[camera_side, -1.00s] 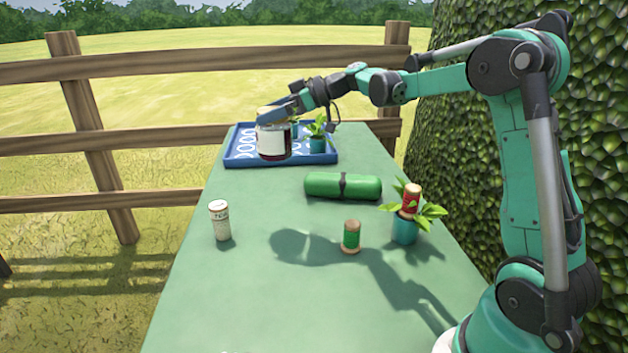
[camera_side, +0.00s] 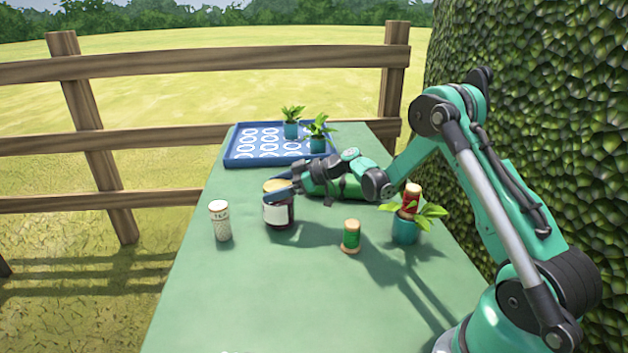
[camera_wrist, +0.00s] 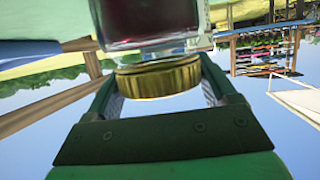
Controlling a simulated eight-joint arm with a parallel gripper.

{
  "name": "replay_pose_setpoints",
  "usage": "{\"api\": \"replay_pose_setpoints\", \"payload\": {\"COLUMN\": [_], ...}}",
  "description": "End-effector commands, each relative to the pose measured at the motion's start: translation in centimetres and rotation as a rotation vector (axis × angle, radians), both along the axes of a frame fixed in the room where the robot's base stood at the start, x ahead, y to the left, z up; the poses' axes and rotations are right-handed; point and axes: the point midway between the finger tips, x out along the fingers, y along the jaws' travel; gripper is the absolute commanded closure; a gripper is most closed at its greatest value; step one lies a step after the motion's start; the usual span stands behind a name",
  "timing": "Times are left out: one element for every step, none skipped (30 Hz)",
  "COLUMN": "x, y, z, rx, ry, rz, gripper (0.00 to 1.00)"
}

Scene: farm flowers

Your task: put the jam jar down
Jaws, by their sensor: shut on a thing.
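The jam jar (camera_side: 278,213) has dark red contents, a pale label and a gold lid. In the side view it is upright at the middle left of the green table, at or just above the surface; I cannot tell whether its base touches. My gripper (camera_side: 284,190) is shut on the jar near its lid. In the wrist view the jar (camera_wrist: 152,22) appears upside down, with its gold lid (camera_wrist: 158,78) between the two fingers of my gripper (camera_wrist: 160,88).
A potted plant (camera_side: 405,230) with a red spool (camera_side: 411,196) is further right. A blue tray (camera_side: 240,160) holds two potted plants.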

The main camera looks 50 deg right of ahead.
Motion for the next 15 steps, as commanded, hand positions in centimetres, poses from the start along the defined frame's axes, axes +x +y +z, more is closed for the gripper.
{"api": "replay_pose_setpoints", "payload": {"x": [0.01,0.00,0.01,0.01,0.01,0.01,0.02,0.02,0.02,0.02,0.02,0.02,0.02,0.01,0.01], "y": [0.01,0.00,0.01,0.01,0.00,0.00,0.00,-0.01,-0.01,-0.01,-0.01,-0.01,-0.01,0.00,0.00], "z": [0.03,0.04,0.05,0.06,0.05,0.02,-0.05,-0.13,-0.25,-0.30,-0.29,-0.27,-0.26,-0.26,-0.26], "rx": [0.001,0.001,0.001,0.001,0.001,0.001,0.001,0.001,0.001,0.000,0.000,0.000,0.000,0.000,0.000], "ry": [0.000,0.000,0.000,0.000,0.000,0.000,0.000,-0.001,-0.001,0.000,0.000,0.000,0.000,0.000,0.000], "rz": [0.000,0.000,0.000,0.000,0.000,0.000,0.000,0.000,0.000,0.000,0.000,0.000,0.000,0.000,0.000], "gripper": [1.00,1.00,1.00,1.00,1.00,1.00,1.00,1.00,1.00,0.16,0.07,0.00,0.00,0.00,0.00]}}
